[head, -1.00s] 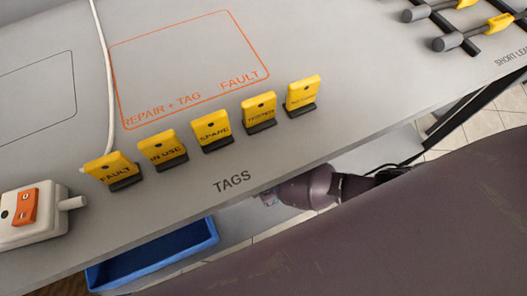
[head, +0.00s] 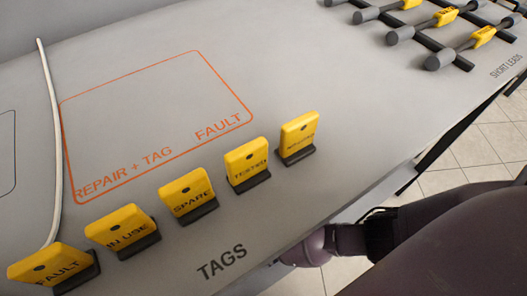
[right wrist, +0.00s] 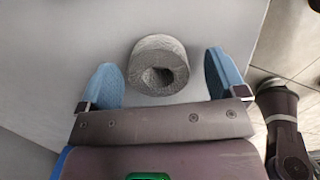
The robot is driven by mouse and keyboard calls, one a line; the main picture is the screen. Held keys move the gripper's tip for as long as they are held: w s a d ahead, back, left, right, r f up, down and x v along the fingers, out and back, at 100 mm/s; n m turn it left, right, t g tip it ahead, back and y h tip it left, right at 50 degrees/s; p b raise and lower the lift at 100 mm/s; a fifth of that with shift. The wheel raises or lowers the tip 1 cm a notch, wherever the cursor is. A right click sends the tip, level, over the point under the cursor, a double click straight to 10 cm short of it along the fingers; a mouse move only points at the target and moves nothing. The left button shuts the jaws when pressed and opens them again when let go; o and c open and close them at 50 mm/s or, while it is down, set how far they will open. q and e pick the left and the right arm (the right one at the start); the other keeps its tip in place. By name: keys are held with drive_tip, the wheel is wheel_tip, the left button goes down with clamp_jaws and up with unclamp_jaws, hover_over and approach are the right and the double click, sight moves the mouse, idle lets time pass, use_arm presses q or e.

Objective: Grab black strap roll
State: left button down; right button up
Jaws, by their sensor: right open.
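A dark grey, textured strap roll (right wrist: 160,47) with a round hole facing the camera sits on a pale grey surface in the right wrist view. My right gripper (right wrist: 161,66) is open, its two blue fingertips on either side of the roll. Gaps show between the roll and both fingers. The head view does not show the roll. It shows part of a purple arm of mine below the table's front edge, with the fingers hidden. My left gripper is in neither current view.
The grey tabletop (head: 200,60) carries a row of yellow tags (head: 188,192) along its front edge and a white cable (head: 50,140) at left. Short leads (head: 440,50) lie on racks at the back right. Tiled floor (head: 470,140) shows beyond the table.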

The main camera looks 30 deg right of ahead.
drive_tip(key=shift+w+f, duration=0.1)
drive_tip(key=shift+f, duration=0.15)
drive_tip(key=c, duration=1)
